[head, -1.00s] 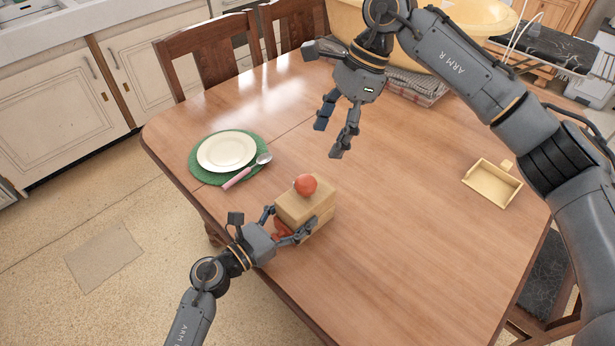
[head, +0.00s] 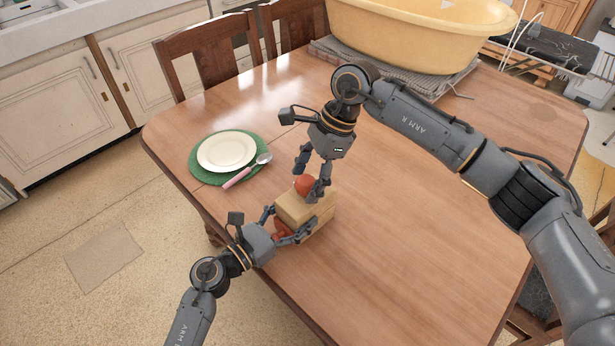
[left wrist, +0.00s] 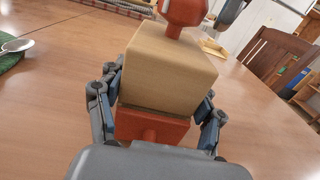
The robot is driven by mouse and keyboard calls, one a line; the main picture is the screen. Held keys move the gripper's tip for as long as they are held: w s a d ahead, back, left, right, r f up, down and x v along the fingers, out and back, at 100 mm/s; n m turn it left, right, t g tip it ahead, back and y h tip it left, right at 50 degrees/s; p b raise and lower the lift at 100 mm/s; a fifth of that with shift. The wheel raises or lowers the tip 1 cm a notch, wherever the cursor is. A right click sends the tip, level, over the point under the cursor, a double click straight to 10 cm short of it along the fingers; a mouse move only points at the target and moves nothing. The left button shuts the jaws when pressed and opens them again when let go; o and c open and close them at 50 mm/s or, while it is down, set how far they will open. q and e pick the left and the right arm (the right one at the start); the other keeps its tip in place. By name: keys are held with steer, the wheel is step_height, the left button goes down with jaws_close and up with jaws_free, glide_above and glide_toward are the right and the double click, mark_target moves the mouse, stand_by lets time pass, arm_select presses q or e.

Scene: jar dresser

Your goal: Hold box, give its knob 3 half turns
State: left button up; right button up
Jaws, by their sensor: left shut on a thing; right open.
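The box (head: 294,208) is a light wooden block with a round red knob (head: 304,184) on top. It stands on the table near the front left edge. A red part shows low on its near side in the left wrist view (left wrist: 150,127). My left gripper (head: 281,226) is shut on the box, one finger on each side. My right gripper (head: 310,182) is open and comes down from above, its fingers on either side of the knob. Whether they touch it I cannot tell.
A white plate (head: 226,151) on a green mat (head: 198,176) and a pink-handled spoon (head: 238,177) lie left of the box. A yellow tub (head: 420,40) stands on a grey cloth at the back. The table (head: 420,240) right of the box is clear.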

steer(key=c, duration=1.2)
steer(key=shift+o, duration=0.2)
steer(key=shift+m, duration=0.3)
steer(key=m+t, duration=0.1)
steer(key=m, duration=0.2)
steer(key=shift+s+m+t, duration=0.1)
steer(key=shift+m+t, duration=0.2)
steer(key=m+t, duration=0.1)
steer(key=m, duration=0.1)
steer(key=m+t, duration=0.1)
steer(key=m, duration=0.2)
steer(key=shift+s, duration=0.1)
steer(key=m+t, duration=0.1)
steer(key=m, duration=0.2)
steer(key=m+h, duration=0.1)
steer(key=m, duration=0.1)
steer(key=shift+a+m+t+h, duration=0.1)
steer(key=shift+m+t+h, duration=0.2)
steer(key=shift+m+t, duration=0.1)
steer(key=m, duration=0.2)
steer(key=m+h, duration=0.1)
steer(key=m, duration=0.1)
steer(key=shift+m+t+h, duration=0.3)
